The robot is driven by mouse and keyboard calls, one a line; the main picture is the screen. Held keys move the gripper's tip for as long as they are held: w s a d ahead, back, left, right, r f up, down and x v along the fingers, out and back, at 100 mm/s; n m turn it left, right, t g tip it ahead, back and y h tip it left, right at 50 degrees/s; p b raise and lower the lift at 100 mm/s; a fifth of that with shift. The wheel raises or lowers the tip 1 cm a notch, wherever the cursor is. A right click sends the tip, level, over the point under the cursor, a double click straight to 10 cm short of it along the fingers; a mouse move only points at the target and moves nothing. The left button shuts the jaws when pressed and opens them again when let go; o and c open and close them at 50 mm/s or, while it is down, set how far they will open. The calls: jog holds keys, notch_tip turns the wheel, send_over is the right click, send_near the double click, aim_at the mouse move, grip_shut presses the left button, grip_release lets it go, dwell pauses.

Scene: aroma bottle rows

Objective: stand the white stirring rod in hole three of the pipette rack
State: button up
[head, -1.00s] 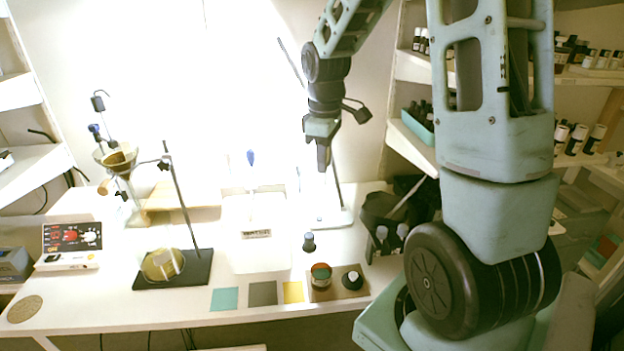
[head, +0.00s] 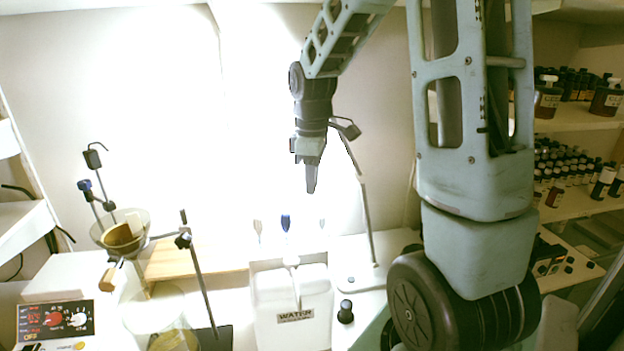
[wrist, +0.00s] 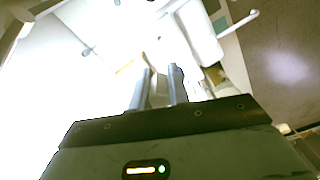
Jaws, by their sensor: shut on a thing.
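My gripper (head: 312,190) hangs fingers-down above the bench, in front of the bright wall. In the wrist view its two fingers (wrist: 160,88) are close together, shut on the white stirring rod, whose outline is lost in the glare. Several slim upright items stand behind the white WATER container (head: 291,300): a blue-topped one (head: 286,222), a pale one to its left (head: 257,230) and a faint one to its right (head: 322,224). My gripper is above and slightly right of the blue top in the picture. The pipette rack and its holes cannot be made out.
A lamp-like stand (head: 368,235) rises just right of the gripper. A clamp stand (head: 200,280), a glass funnel (head: 122,232) and a control box (head: 55,320) are at left. A small dark bottle (head: 345,312) stands right of the container. Bottle shelves (head: 580,125) line the right.

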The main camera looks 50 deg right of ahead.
aim_at(312, 225)
jog(key=shift+f+b, duration=0.9)
jog(key=shift+f, duration=1.5)
jog(key=shift+f+b, duration=1)
jog(key=shift+f, duration=0.55)
jog(key=shift+f+b, duration=0.65)
jog(key=shift+f, duration=0.3)
jog(key=o, duration=0.9)
